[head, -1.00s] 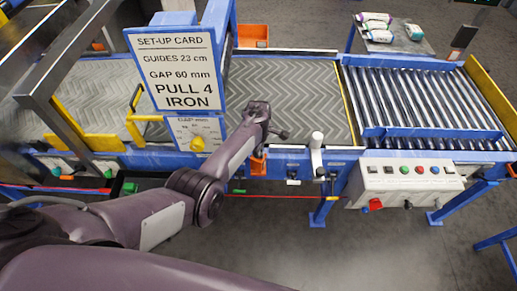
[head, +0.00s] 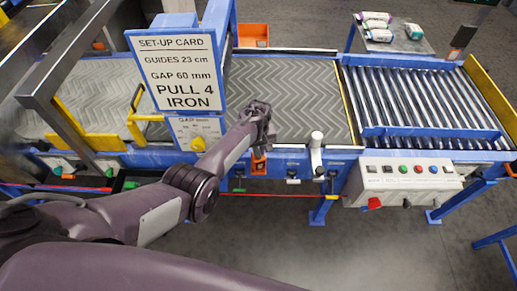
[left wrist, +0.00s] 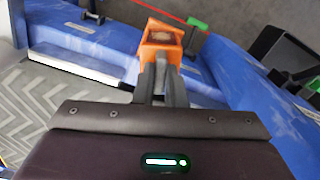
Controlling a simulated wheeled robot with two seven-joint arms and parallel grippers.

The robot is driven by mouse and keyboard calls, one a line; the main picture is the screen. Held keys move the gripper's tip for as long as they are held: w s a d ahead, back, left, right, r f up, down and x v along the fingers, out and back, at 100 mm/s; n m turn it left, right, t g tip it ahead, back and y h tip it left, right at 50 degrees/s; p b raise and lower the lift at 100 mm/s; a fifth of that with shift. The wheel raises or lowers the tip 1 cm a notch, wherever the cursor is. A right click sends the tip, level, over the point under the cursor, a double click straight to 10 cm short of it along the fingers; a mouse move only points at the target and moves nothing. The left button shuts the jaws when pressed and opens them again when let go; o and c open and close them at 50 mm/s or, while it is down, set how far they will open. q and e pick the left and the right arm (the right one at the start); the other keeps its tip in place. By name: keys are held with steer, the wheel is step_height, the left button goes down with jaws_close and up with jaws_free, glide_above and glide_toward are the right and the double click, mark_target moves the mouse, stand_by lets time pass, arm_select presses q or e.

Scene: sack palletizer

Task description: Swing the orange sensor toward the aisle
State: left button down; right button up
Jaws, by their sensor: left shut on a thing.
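The orange sensor (head: 258,166) sits at the front edge of the blue conveyor frame, just below my left gripper (head: 264,145) in the head view. In the left wrist view the orange sensor (left wrist: 160,40) is an orange block with a darker window, seen between and beyond the fingers. My left gripper (left wrist: 161,80) is shut on it. Its lower part and mount are partly hidden by the fingers. My right gripper is not in view.
A white-topped post (head: 316,145) stands to the right. A control box (head: 410,180) hangs further right. A red cord (head: 285,196) runs below. The aisle floor (head: 300,250) is clear.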

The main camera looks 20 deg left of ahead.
arm_select(q)
steer(key=shift+m, duration=0.4)
steer(key=c, duration=1.5)
jaws_free()
steer(key=shift+r, duration=3.9)
